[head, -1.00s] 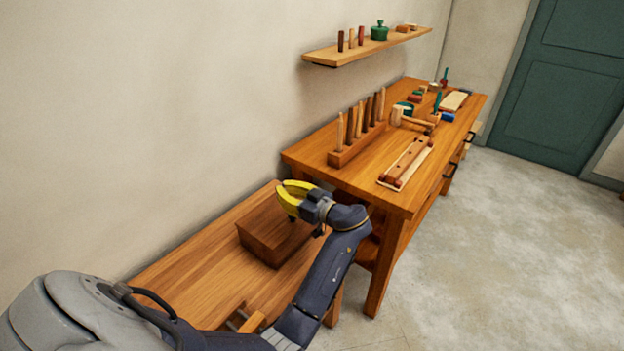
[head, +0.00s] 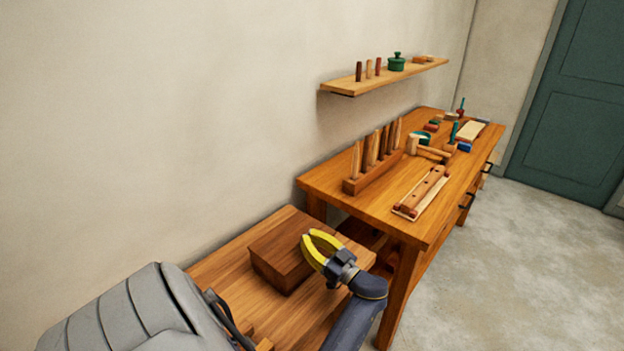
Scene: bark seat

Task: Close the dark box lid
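The dark brown box (head: 281,263) sits on the low wooden bench. Its lid (head: 287,238) looks flat on top, with no raised panel or open inside showing. The fingers and wrist hide part of the box's right side.
The low bench (head: 222,268) has bare wood left of the box. A taller workbench (head: 325,186) stands behind to the right, with a peg rack (head: 372,172) and several tools. A wall shelf (head: 346,86) hangs above. Open floor (head: 540,270) lies to the right.

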